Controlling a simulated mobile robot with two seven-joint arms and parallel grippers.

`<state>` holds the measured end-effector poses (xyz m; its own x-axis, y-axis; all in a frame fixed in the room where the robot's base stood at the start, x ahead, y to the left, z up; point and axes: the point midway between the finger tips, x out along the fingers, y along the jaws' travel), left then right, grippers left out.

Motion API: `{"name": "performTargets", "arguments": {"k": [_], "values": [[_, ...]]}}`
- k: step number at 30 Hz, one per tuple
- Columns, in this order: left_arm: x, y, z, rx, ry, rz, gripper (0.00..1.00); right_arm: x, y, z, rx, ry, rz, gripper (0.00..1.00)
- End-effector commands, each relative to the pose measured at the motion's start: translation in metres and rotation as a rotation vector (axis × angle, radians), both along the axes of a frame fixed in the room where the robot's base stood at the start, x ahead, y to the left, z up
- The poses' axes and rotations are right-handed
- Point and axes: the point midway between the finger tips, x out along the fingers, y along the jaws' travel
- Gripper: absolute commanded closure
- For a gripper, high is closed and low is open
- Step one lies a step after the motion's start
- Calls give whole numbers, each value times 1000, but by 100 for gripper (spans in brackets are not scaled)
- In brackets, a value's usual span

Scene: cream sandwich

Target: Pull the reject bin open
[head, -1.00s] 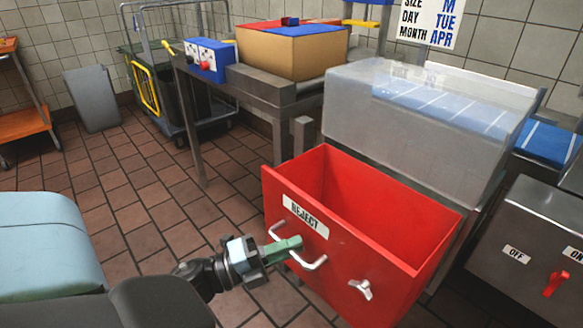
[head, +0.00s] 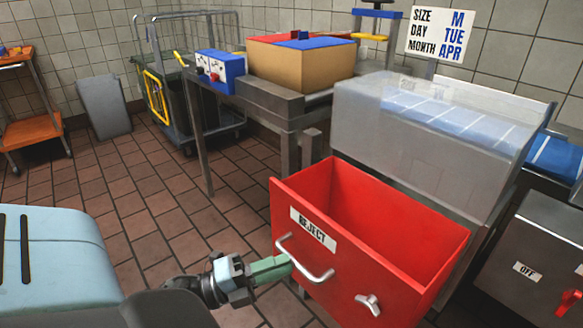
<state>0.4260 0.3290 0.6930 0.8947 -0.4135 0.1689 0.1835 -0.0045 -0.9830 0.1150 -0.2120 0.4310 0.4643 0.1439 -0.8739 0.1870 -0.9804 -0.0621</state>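The red reject bin (head: 400,275) stands pulled out from under the clear-covered conveyor, with its empty-looking inside showing. A white REJECT label (head: 314,229) and a silver bar handle (head: 308,267) are on its front face. My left gripper (head: 288,263) reaches in from the lower left. Its green fingertips are at the left part of the handle, overlapping it in the picture. I cannot tell whether they touch the bar or how far apart they are. My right gripper is out of view.
A silver wing-shaped latch (head: 368,304) sits on the bin front, right of the handle. The conveyor cover (head: 420,135) stands above and behind the bin. A grey control box (head: 530,260) is at the right. The tiled floor (head: 150,190) left of the bin is clear.

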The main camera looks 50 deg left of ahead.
Motion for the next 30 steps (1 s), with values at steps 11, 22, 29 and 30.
{"name": "performTargets", "arguments": {"k": [11, 22, 29, 30], "values": [[-36, 16, -7, 0, 0, 1, 78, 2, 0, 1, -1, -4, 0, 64], [-36, 17, -7, 0, -1, 0, 78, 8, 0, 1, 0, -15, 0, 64], [-36, 17, -7, -1, 0, 1, 78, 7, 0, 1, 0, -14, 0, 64], [-37, 17, -8, -8, 6, 4, 78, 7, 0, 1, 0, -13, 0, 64]]}}
